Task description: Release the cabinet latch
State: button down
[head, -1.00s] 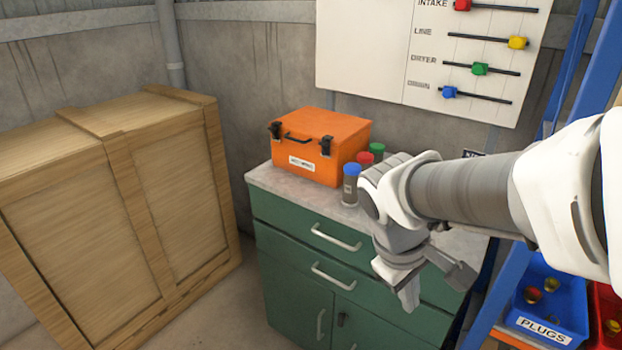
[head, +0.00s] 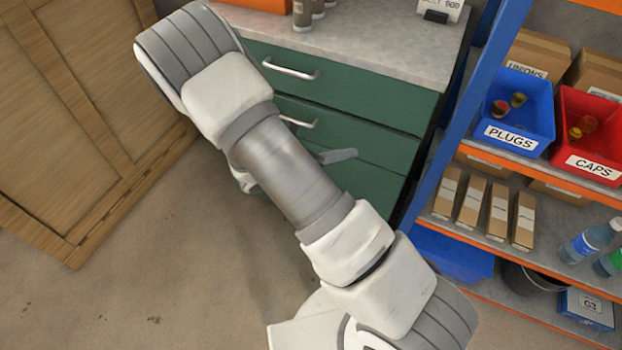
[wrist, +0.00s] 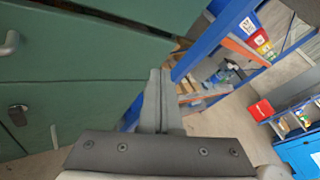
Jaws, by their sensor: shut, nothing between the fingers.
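The green cabinet (head: 355,92) stands behind my arm in the head view, and its front (wrist: 80,55) fills the upper left of the wrist view. The dark cabinet latch (wrist: 18,115) is at the left edge of the wrist view, below a pale drawer handle (wrist: 8,44). In the head view only a bit of the gripper (head: 335,156) shows past my arm.
A wooden crate (head: 85,110) stands left of the cabinet. A blue-framed shelf (head: 460,110) with a blue plugs bin (head: 515,115), a red caps bin (head: 590,135) and boxes stands close on the right. The floor (head: 130,290) in front is clear.

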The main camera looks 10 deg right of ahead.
jog(key=w+a+f+n+t+y+b, duration=0.1)
jog(key=a+f+n+t+y+b, duration=0.1)
jog(key=f+n+t, duration=0.4)
jog(key=w+a+f+n+t+y+b, duration=0.2)
jog(key=f+n+t+y+b, duration=0.3)
jog(key=f+n, duration=1.2)
notch_tip(320, 180, down, 5)
jog(key=shift+a+r+t, duration=0.1)
jog(key=shift+a+t, duration=0.7)
jog(key=shift+t, duration=0.2)
jog(key=shift+w, duration=0.15)
